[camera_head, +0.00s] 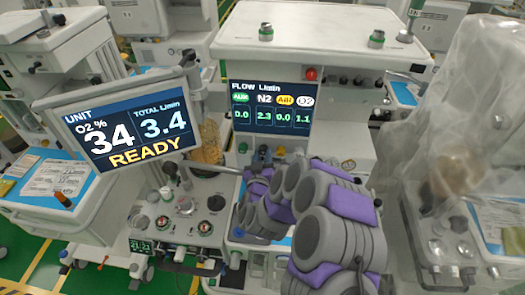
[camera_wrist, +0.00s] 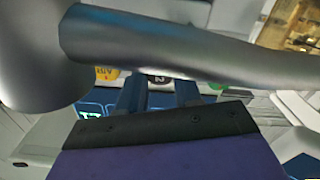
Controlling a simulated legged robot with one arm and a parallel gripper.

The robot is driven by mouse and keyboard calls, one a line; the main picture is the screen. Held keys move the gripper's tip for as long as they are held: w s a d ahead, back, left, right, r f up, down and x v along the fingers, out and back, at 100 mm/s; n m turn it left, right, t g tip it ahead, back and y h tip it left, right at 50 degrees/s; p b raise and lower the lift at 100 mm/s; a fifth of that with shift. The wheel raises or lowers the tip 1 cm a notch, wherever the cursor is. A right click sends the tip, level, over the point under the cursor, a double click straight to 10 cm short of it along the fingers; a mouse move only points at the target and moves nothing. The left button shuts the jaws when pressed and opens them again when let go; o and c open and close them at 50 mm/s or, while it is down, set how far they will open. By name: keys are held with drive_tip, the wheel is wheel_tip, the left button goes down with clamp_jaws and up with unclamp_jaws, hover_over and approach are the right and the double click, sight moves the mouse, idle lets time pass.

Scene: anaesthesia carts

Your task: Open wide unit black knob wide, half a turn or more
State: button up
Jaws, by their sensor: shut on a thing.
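The wide unit (camera_head: 300,38) stands at the centre in the head view, with a row of knobs below its flow screen (camera_head: 270,103). In the wrist view my gripper (camera_wrist: 158,88) reaches up to that row, its two dark fingers either side of the black N2 knob (camera_wrist: 157,76) and shut on it. Only the knob's labelled end shows between the fingers. The yellow AIR knob (camera_wrist: 106,73) and the green AUX knob (camera_wrist: 217,85) flank it. In the head view my arm hides most of the gripper and the black knob. The screen reads N2 2.3.
A tilted monitor (camera_head: 124,128) at left shows O2 34 percent, total 3.4 and READY. Below it a panel with gauges (camera_head: 178,215) stands close to my arm. A plastic-covered cart (camera_head: 440,110) is at right. Green floor shows at lower left.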

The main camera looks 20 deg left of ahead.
drive_tip(key=shift+a+r, duration=0.1)
drive_tip(key=shift+n, duration=0.3)
drive_tip(key=o, duration=1)
drive_tip(key=shift+o, duration=0.2)
drive_tip(key=shift+s, duration=0.15)
drive_tip(key=p+v, duration=0.6)
drive_tip(key=v, duration=1.1)
drive_tip(key=shift+p, duration=0.4)
